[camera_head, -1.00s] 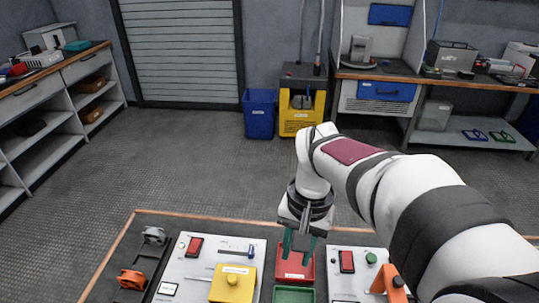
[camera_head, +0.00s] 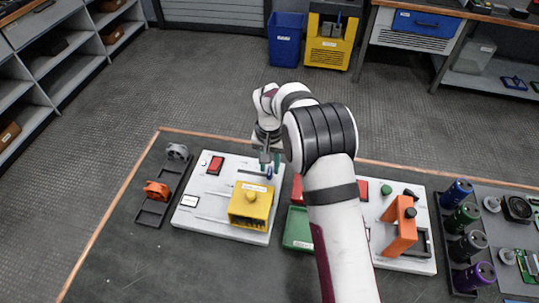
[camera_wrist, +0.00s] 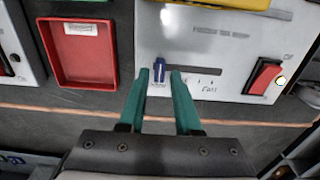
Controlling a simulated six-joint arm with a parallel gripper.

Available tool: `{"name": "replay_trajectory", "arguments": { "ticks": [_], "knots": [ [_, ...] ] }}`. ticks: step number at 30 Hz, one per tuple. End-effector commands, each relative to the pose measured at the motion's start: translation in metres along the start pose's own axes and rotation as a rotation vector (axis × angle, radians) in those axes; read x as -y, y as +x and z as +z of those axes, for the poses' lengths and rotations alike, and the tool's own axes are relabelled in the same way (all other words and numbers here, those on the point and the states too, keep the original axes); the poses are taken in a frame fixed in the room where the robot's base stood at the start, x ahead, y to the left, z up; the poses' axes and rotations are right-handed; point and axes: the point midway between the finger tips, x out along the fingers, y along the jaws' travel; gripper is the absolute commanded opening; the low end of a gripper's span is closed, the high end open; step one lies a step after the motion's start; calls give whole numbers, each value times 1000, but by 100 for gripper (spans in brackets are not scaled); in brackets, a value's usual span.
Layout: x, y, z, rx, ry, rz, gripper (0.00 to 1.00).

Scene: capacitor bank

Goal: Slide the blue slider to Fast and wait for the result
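The blue slider (camera_wrist: 158,70) stands at the left end of a dark slot (camera_wrist: 200,70) on the white panel in the wrist view. The word Fast (camera_wrist: 209,91) is printed toward the slot's right end. In the head view the slider (camera_head: 269,173) is at the right end of the slot. My gripper (camera_wrist: 160,74) is open, its two green fingers apart, with the slider showing between their tips. I cannot tell whether they touch it or how far above it they are. My gripper (camera_head: 265,160) is at the panel's far right corner in the head view.
The white panel (camera_head: 190,215) also carries a red switch (camera_head: 216,164) and a yellow box (camera_head: 250,207). In the wrist view a lamp beside the switch looks yellowish. A red tray (camera_wrist: 78,52) lies beside the panel. A green tray (camera_head: 297,230) and an orange fixture (camera_head: 401,230) are nearby.

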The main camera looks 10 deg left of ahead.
Motion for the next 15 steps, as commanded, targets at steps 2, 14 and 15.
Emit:
{"name": "replay_trajectory", "arguments": {
  "ticks": [2, 14, 15],
  "knots": [
    [0, 7, 0, 0, -1, 1, 32],
    [0, 15, 0, 0, 0, 0, 32],
    [0, 15, 0, 0, -1, 0, 32]
  ]
}}
